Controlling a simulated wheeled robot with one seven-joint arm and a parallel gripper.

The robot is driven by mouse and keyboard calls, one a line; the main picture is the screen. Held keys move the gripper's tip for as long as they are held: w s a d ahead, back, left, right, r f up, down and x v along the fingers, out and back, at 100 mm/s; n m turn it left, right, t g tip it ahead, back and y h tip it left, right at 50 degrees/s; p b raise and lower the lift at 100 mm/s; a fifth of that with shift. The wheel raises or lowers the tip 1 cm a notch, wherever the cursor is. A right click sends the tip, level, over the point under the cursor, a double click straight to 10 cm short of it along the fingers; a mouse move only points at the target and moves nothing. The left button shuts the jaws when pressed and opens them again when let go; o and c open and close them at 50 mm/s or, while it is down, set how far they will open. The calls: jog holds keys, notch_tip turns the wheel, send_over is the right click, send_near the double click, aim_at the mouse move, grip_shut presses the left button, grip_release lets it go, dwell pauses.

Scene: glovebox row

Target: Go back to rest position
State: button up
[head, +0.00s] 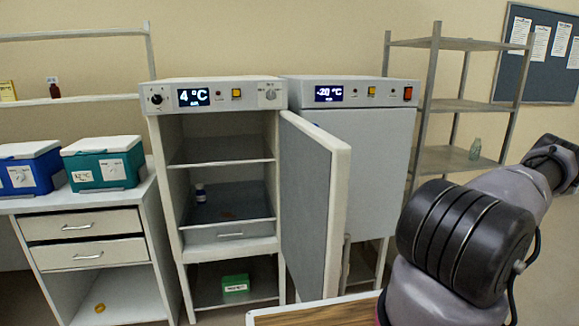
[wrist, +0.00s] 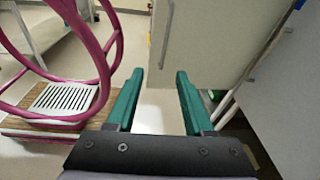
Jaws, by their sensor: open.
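My gripper (wrist: 158,100) is open in the wrist view, its two green fingers apart with nothing between them. Beyond the fingertips are a pale door panel (wrist: 215,40) with a handle and the floor. In the head view my arm reaches in at the right; the gripper itself is not seen there. The 4 °C fridge (head: 220,92) stands with its door (head: 318,190) swung open toward me. A small dark bottle (head: 200,193) sits on a shelf inside it.
The -20 °C unit (head: 365,140) is shut. Blue (head: 28,178) and teal (head: 105,167) boxes stand on the left counter. A green box (head: 235,284) is under the fridge. A pink hoop (wrist: 108,70) and wooden surface (wrist: 60,138) lie left of my gripper. A shelf rack (head: 460,105) stands right.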

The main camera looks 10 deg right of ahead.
jog(key=w+a+r+n+g+h, duration=0.1)
jog(key=w+a+r+n+h, duration=0.2)
jog(key=r, duration=0.4)
jog(key=w+a+r+n+g+h, duration=0.1)
jog(key=w+a+r+g+h, duration=0.15)
jog(key=a+r, duration=0.45)
jog(key=w+a+r+n+g+h, duration=0.1)
jog(key=w+a+r+n+h, duration=0.2)
jog(key=r, duration=0.5)
jog(key=a+r+n+t+h, duration=0.2)
jog(key=a+r+h, duration=0.2)
jog(key=a+r, duration=0.95)
jog(key=s+a+r+n+t, duration=0.2)
jog(key=s+a+r+t, duration=0.2)
jog(key=s+a, duration=0.4)
jog(key=s+a+r+n+t+h, duration=0.1)
jog(key=s+a+r+n+t, duration=0.2)
jog(key=s+a, duration=0.6)
jog(key=shift+a+r+t, duration=0.4)
jog(key=shift+a+t, duration=0.1)
jog(key=shift+t, duration=0.25)
